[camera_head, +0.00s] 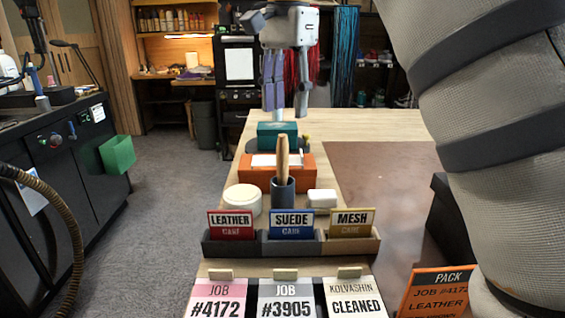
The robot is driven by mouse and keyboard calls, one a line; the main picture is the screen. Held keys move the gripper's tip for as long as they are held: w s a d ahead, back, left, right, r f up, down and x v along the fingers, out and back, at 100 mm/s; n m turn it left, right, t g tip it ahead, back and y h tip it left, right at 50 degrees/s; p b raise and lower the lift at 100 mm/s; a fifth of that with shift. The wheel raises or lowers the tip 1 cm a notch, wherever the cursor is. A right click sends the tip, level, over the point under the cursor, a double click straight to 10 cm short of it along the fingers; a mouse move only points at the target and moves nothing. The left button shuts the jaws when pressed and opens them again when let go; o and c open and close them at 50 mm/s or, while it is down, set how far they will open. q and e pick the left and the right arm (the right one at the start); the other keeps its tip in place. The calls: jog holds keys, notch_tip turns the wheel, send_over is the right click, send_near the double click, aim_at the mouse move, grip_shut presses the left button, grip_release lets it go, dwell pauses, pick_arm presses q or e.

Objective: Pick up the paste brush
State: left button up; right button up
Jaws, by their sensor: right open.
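A tool with a light wooden handle (282,152) stands upright in a dark grey cup (283,196) on the table. Its lower end is hidden in the cup, so I cannot confirm that it is the paste brush. My right gripper (287,100) hangs fingers down over the far part of the table, beyond the cup. Its two fingers are apart, with nothing visible between them. Below it is a teal box (277,130), with a dark, flat item (258,146) around its base. My left gripper is not in view.
An orange box (305,174) stands behind the cup. A round white container (243,198) and a white block (322,198) flank it. A divided tray (290,246) with leather, suede and mesh cards stands in front. Job cards (285,300) and a pack sign (437,290) are nearer.

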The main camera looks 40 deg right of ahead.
aim_at(283, 158)
jog(key=f, duration=1.1)
jog(key=shift+w+a+f, duration=0.15)
jog(key=shift+w+a, duration=0.1)
grip_shut()
